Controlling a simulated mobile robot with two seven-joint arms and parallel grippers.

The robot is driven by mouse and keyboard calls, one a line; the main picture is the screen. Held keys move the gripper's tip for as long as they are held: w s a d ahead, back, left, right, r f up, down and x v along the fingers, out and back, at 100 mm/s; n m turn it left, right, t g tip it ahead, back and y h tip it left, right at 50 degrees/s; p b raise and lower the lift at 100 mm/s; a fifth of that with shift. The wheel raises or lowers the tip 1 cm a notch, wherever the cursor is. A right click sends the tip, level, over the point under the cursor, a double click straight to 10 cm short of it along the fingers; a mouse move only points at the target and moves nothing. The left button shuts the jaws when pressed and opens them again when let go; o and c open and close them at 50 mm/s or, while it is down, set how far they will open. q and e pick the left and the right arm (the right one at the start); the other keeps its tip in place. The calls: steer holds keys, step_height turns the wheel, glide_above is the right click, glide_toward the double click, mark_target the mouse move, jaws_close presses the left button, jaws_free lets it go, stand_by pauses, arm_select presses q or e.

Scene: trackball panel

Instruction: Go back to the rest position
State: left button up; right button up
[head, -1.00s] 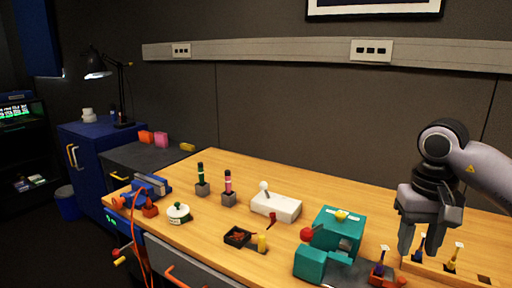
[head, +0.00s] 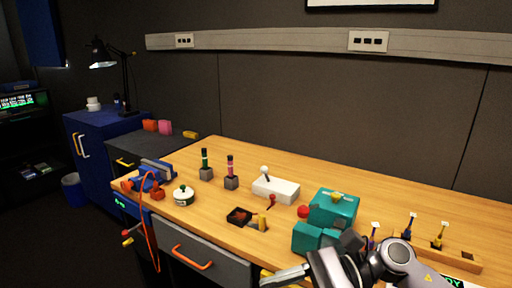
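My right gripper (head: 284,275) is at the bottom middle of the head view, low in front of the bench's front edge, with its fingers pointing left. It is seen side-on and cut by the frame edge, so I cannot tell how far apart its fingers are. I see nothing held in it. Its arm comes in from the lower right and covers part of the bench front. My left gripper is not in view.
The wooden bench (head: 400,207) carries a teal machine (head: 334,207), a white box with a white knob (head: 276,189), a dark tray (head: 239,216), a blue vise (head: 155,172) and a rack (head: 455,256) of tools. An orange drawer handle (head: 192,257) sticks out at the front.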

steer(key=w+d+f+n+t+h, duration=0.2)
steer(key=d+f+n+t, duration=0.15)
steer(key=n+t, duration=1)
steer(key=w+d+f+n+t+h, duration=0.2)
steer(key=d+f+n+t, duration=0.3)
steer(key=n, duration=1.6)
steer(key=s+d+f+m+g+h, duration=0.2)
steer(key=s+d+f+m+h, duration=0.2)
steer(key=s+f+m, duration=0.3)
steer(key=s+d+f+m+g+h+p, duration=0.1)
steer(key=s+d+f+m+g+h, duration=0.2)
steer(key=f+m, duration=0.8)
steer(key=s+m+h, duration=0.1)
steer(key=s+h, duration=0.1)
steer(key=s, duration=0.2)
steer(key=shift+s+d, duration=0.3)
steer(key=shift+d, duration=0.1)
